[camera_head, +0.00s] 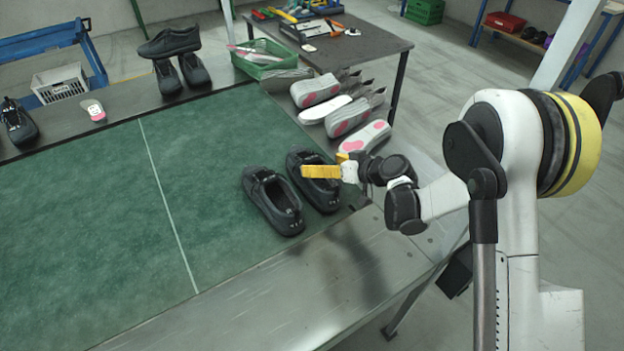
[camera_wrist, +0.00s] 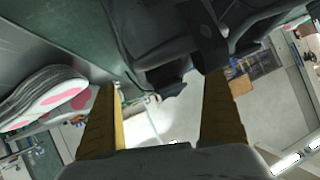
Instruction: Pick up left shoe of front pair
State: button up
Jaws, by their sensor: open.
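The front pair is two black shoes on the green belt (camera_head: 90,215), side by side near its right end. The left shoe (camera_head: 268,199) lies flat and is clear of my gripper in the head view. The right shoe (camera_head: 301,162) is partly hidden behind my gripper (camera_head: 318,171), whose yellow fingers show in front of its opening. In the wrist view my gripper (camera_wrist: 162,112) is open, with nothing between its fingers. Dark shoe parts (camera_wrist: 155,35) fill the top of that view, beyond the fingertips; which shoe is which is unclear there. Contact cannot be told.
Pale shoes with pink-patched soles (camera_head: 349,117) lie beside the belt's right end. More black shoes (camera_head: 180,70) stand on the far ledge. A green basket (camera_head: 262,62) is at the back. A bare metal edge (camera_head: 260,300) runs along the front.

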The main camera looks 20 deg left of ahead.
aim_at(315, 162)
jog(key=b+x, duration=0.1)
jog(key=x, duration=0.2)
jog(key=shift+w+a+f, duration=0.15)
jog(key=shift+a+f, duration=0.1)
jog(key=shift+a, duration=0.05)
jog(key=shift+r, duration=0.15)
jog(key=shift+d, duration=0.1)
jog(key=c, duration=1.4)
jog(key=shift+c, duration=0.3)
jog(key=shift+r, duration=0.1)
